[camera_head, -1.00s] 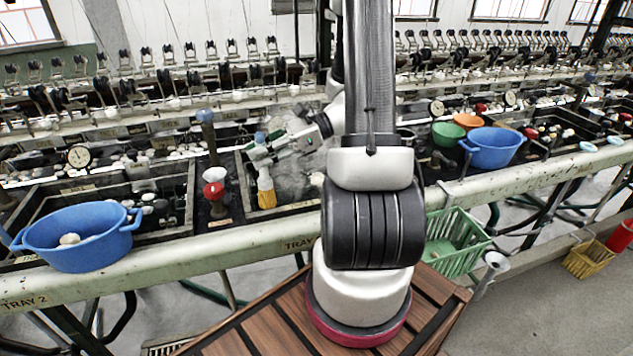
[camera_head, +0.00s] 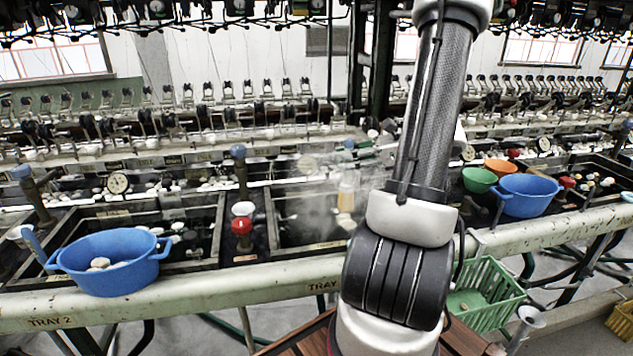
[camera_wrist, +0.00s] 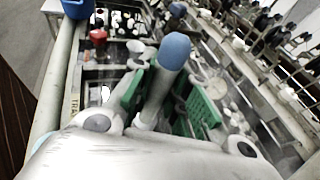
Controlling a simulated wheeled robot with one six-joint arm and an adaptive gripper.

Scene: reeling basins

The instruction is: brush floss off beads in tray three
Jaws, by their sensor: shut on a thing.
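My gripper (camera_wrist: 168,100) has green fingers and is shut on a brush with a blue cap (camera_wrist: 174,50) and a pale handle. In the head view the brush's yellowish bristles (camera_head: 346,196) point down over the tray three basin (camera_head: 290,237), to the left of my arm. Steam blurs the brush and the basin there. I cannot tell whether the bristles touch the water. A small pale lump (camera_head: 345,222) shows near the basin's front edge, below the bristles. Other beads or floss in this basin cannot be made out, and my arm hides its right part.
A blue tub (camera_head: 112,270) with pale pieces stands on the front ledge at left. A red-knobbed valve (camera_head: 241,227) and a blue-topped post (camera_head: 238,152) stand left of the basin. Green (camera_head: 479,180), orange and blue bowls (camera_head: 528,195) are at right. A green basket (camera_head: 487,300) hangs below.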

